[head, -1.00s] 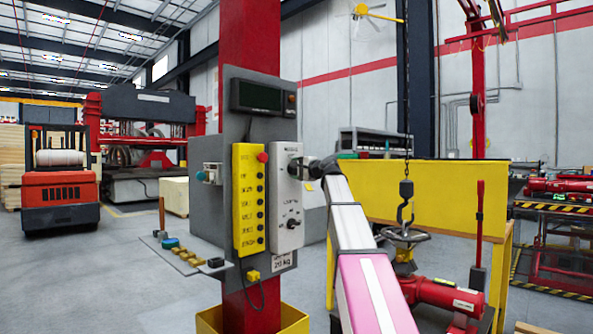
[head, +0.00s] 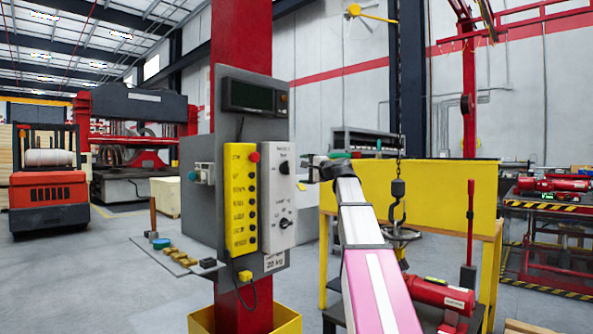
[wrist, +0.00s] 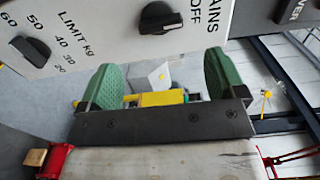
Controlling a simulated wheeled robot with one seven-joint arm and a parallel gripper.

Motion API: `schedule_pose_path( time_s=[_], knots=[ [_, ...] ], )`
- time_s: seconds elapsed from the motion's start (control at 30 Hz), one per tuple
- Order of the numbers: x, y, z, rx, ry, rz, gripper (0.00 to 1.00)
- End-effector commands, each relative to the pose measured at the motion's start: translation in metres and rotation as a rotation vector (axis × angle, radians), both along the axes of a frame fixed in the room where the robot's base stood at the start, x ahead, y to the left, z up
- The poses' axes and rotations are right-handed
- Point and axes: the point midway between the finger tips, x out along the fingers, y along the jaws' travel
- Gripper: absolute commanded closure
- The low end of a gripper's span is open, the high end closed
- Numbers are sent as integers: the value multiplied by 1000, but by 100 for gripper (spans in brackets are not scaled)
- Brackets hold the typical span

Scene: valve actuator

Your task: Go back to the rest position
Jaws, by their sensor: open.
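My gripper (head: 309,172) is open and empty, just right of the white control box (head: 284,198) on the red column's grey panel. In the head view a small gap shows between it and the upper black knob (head: 284,167). The wrist view shows the two green fingertips (wrist: 160,80) spread apart with nothing between them. Beyond them, the mains knob (wrist: 158,17) and the limit knob (wrist: 30,51) on the white box are clear of the fingers. My arm reaches up from the bottom of the head view.
A yellow button box (head: 241,200) and a small shelf (head: 178,256) with coloured parts are on the column. A hanging hook (head: 398,190), a yellow barrier (head: 440,197) and a red valve actuator (head: 440,293) stand right of my arm. Open floor lies left.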

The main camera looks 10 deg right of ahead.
Motion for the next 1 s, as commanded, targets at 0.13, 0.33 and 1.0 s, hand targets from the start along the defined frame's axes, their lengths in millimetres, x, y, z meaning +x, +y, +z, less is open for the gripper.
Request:
schedule_pose_path(
  time_s=[0.13, 0.33, 1.0],
  knots=[
    [-12, -9, 0, 0, 0, 0, 11],
    [-15, -11, 0, 0, 0, 1, 11],
    [-12, 9, -117, -179, 104, 9, 11]
  ],
)
